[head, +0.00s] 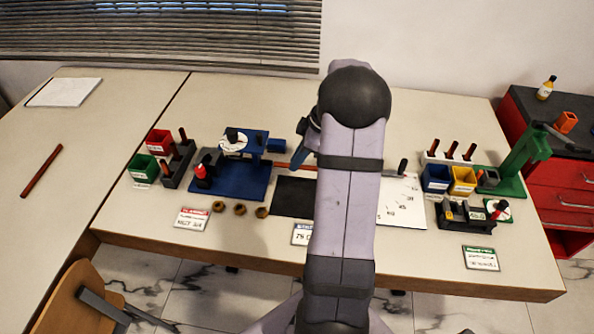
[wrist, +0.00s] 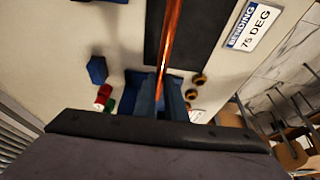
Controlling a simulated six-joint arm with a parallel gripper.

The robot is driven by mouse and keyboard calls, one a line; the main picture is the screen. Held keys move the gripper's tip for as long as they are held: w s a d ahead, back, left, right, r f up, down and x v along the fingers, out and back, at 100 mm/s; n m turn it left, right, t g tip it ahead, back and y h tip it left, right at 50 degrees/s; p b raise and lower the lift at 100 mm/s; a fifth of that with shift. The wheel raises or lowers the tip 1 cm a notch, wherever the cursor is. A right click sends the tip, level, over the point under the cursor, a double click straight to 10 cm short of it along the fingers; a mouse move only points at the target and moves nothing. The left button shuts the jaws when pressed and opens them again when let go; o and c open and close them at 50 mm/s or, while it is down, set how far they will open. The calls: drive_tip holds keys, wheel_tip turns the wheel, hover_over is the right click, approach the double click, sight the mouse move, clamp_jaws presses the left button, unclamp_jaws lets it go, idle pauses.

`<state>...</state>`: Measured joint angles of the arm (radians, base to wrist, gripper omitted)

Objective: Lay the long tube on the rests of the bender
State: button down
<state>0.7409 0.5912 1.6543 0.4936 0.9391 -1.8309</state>
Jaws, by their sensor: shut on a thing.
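The long copper-red tube (head: 292,166) shows in the head view just left of my arm, pointing toward the blue bender; my arm hides its right part. In the wrist view the tube (wrist: 169,45) runs from the top edge down to my gripper (wrist: 162,105), which is shut on it. The blue bender (head: 240,185), with a white dial on it, stands left of my gripper. Part of its blue base (wrist: 176,98) shows beyond the gripper in the wrist view. Whether the tube touches the rests cannot be told.
A dark mat (head: 294,196) and a white marked sheet (head: 402,205) lie either side of my arm. Several brown rings (head: 239,209) lie before the bender. A dark red rod (head: 41,172) lies far left. A green device (head: 520,160) and small bins stand right.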

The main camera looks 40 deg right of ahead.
drive_tip(key=shift+r, duration=0.75)
drive_tip(key=s+d+r+p, duration=0.1)
drive_tip(key=d+p, duration=0.7)
drive_tip(key=d, duration=1.2)
drive_tip(key=shift+s+r, duration=0.4)
drive_tip(key=shift+r, duration=0.25)
drive_tip(key=shift+f, duration=0.1)
drive_tip(key=shift+d+f+b, duration=0.1)
drive_tip(key=shift+f+b, duration=2.65)
drive_tip(key=shift+f, duration=1.5)
